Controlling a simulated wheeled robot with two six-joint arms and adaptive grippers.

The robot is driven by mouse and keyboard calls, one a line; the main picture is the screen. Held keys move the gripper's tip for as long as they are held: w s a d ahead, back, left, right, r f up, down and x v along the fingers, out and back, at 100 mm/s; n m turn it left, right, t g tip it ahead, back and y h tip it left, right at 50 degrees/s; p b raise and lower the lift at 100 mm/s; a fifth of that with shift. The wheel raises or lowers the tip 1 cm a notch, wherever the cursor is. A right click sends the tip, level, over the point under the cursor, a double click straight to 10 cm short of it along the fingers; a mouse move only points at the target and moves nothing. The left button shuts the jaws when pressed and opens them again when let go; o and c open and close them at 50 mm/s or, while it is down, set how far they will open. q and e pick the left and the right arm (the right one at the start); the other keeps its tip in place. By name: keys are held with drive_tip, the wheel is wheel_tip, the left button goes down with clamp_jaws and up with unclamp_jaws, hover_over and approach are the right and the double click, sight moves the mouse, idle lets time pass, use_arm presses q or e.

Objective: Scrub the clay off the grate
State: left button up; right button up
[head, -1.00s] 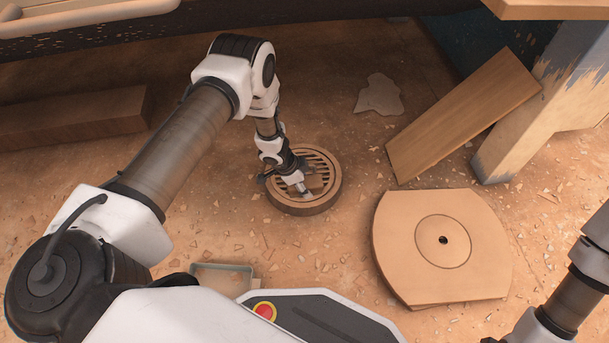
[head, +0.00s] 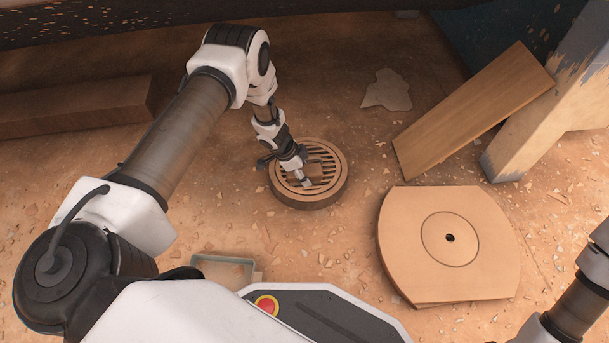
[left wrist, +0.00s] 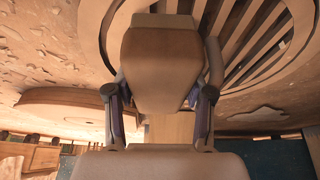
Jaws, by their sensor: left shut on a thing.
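The round brown grate (head: 281,191) with parallel slats lies flat on the floor near the middle of the head view. Its rim and slats (left wrist: 240,40) also fill the upper right of the left wrist view. My left gripper (head: 306,181) points down over the grate. It is shut on a brown block (head: 317,170), which shows large between the two fingers in the left wrist view (left wrist: 158,62). The block is over or on the slats; I cannot tell whether it touches them. Clay cannot be told clearly from the brown grate. My right gripper is not in view.
A large plate (head: 400,240) with a centre hole lies right of the grate. A plank (head: 475,110) leans by a post (head: 545,120). A shallow tray (head: 222,258) is near my base. A beam (head: 70,107) lies at left. Chips litter the floor.

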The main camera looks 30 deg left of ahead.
use_arm(q)
drive_tip(key=shift+w+a+r, duration=0.2)
drive_tip(key=shift+w+a, duration=0.25)
drive_tip(key=shift+w, duration=0.05)
drive_tip(key=shift+r+p, duration=0.35)
drive_tip(key=shift+r, duration=0.05)
wheel_tip(320, 180, up, 5)
drive_tip(key=p, duration=0.5)
drive_tip(key=shift+a, duration=0.15)
drive_tip(key=shift+r+p, duration=0.15)
drive_tip(key=shift+p, duration=0.2)
drive_tip(key=shift+s, duration=0.1)
drive_tip(key=shift+d+f, duration=0.2)
wheel_tip(320, 180, up, 3)
drive_tip(key=p, duration=0.3)
drive_tip(key=shift+s+r, duration=0.1)
drive_tip(key=shift+r, duration=0.05)
drive_tip(key=shift+d, duration=0.1)
